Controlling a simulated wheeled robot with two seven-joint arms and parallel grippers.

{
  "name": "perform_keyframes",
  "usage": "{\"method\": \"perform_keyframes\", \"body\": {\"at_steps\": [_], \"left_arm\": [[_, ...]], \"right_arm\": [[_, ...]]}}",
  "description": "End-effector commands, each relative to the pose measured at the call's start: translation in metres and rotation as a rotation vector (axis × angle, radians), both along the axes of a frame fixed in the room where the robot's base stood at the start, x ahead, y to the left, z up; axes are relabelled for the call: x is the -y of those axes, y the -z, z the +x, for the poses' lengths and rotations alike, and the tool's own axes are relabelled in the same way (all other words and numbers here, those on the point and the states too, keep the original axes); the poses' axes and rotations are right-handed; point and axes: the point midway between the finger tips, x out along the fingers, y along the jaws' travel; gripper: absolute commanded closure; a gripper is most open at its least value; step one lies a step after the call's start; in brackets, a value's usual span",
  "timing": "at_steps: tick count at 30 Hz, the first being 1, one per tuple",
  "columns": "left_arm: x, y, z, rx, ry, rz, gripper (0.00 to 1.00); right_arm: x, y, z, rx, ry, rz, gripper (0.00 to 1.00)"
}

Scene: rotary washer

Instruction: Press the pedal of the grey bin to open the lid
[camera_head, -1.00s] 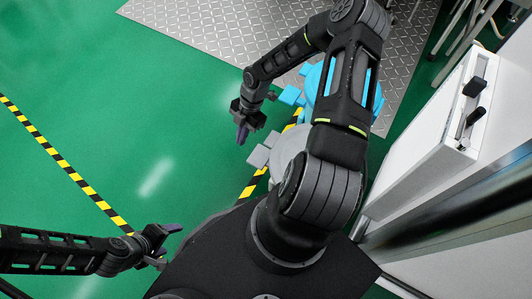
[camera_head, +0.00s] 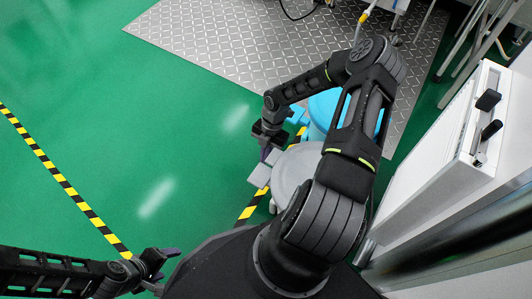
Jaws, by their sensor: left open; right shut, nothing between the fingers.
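The grey bin (camera_head: 294,172) stands on the green floor, partly hidden behind my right arm. Its round lid looks shut. Its grey pedal (camera_head: 259,175) sticks out on the left side of the bin. My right gripper (camera_head: 268,153) is shut and empty, pointing down just above the pedal's upper end. I cannot tell whether it touches the pedal. My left gripper (camera_head: 166,268) is open and empty at the lower left, well away from the bin.
A blue bin (camera_head: 322,108) stands directly behind the grey one, partly covered by my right arm. A white cabinet (camera_head: 440,175) with black handles is at the right. A metal tread plate (camera_head: 250,50) lies behind. Yellow-black tape (camera_head: 50,165) crosses the open green floor at left.

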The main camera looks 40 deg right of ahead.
Motion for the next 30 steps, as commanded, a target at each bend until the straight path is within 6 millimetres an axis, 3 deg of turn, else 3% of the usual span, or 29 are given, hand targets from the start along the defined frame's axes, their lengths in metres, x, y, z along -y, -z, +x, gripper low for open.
{"method": "perform_keyframes", "body": {"at_steps": [3,9,24,30], "left_arm": [[-0.002,0.012,0.002,0.004,-0.005,0.003,0.32],[-0.002,0.022,0.004,0.009,-0.008,0.005,0.32],[-0.001,0.025,0.005,0.012,-0.009,0.005,0.32],[-0.001,0.050,0.008,0.019,-0.013,0.006,0.32]], "right_arm": [[-0.007,0.025,-0.002,-0.001,0.000,0.002,1.00],[-0.014,0.052,-0.004,-0.001,0.001,0.001,1.00],[-0.017,0.062,-0.005,0.000,0.001,-0.001,1.00],[-0.017,0.092,-0.005,0.000,0.001,-0.001,1.00]]}}
